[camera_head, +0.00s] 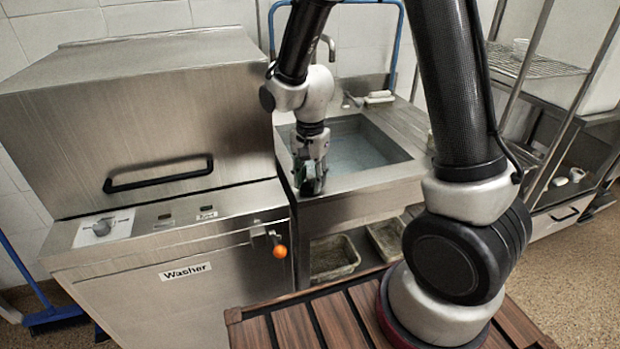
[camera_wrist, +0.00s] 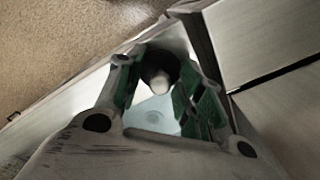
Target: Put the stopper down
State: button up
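My gripper (camera_head: 312,180) hangs fingers-down at the front left corner of the sink (camera_head: 372,172), close to the washer's right side. In the wrist view my gripper's green-padded fingers (camera_wrist: 158,78) stand around a dark round piece with a pale knob, which I take to be the stopper (camera_wrist: 160,66). It fills most of the gap between the fingertips, and the fingers look shut on it. Its far side is hidden, and in the head view the fingers cover most of it. A pale bluish surface shows below it between the fingers.
The steel washer (camera_head: 185,265) with a black handle (camera_head: 158,175) and an orange knob (camera_head: 280,252) stands at the left. A faucet (camera_head: 328,45) rises behind the sink. Trays (camera_head: 333,257) sit on the shelf below. A wire rack (camera_head: 535,65) is at the right.

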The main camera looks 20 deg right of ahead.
aim_at(310, 176)
notch_tip(310, 176, up, 12)
jog(key=f, duration=0.1)
jog(key=s+d+r+n+t, duration=0.2)
jog(key=s+d+r+n, duration=0.2)
jog(key=s, duration=0.5)
jog(key=s+d+r+n+t, duration=0.2)
jog(key=s+d+r+n, duration=0.3)
jog(key=s+d+r, duration=0.3)
jog(key=s+d, duration=0.2)
jog(key=d, duration=0.1)
